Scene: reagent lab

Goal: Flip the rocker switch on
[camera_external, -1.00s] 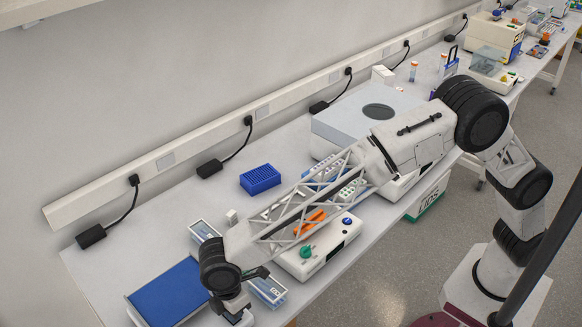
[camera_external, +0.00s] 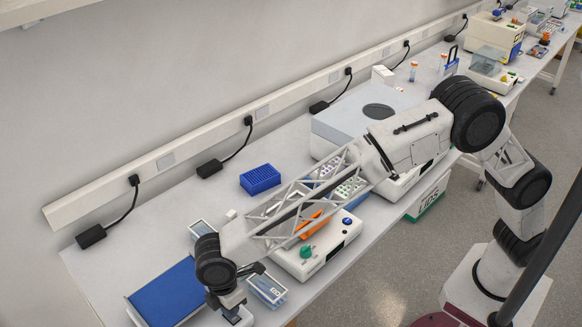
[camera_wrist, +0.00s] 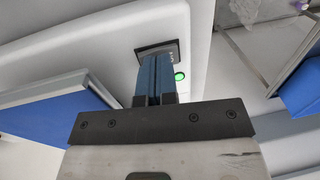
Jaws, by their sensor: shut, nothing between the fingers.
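A black rocker switch (camera_wrist: 168,46) is set in a white housing in the wrist view, partly hidden behind my fingers. A round green light (camera_wrist: 179,77) shows beside it, just right of the fingers. My gripper (camera_wrist: 154,58) is shut and empty, its fingertips overlapping the switch in the picture. I cannot tell whether they touch it or which way the rocker is tilted. In the external view, my gripper (camera_external: 222,312) is low at the bench's front edge, beside the blue-topped device (camera_external: 168,292). The switch is not visible there.
A clear box (camera_external: 266,289) stands right of my gripper. A white instrument with a green knob (camera_external: 307,251) is beyond it, under my arm. A blue rack (camera_external: 260,180) sits further back. Bare bench (camera_external: 150,225) lies behind the blue-topped device.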

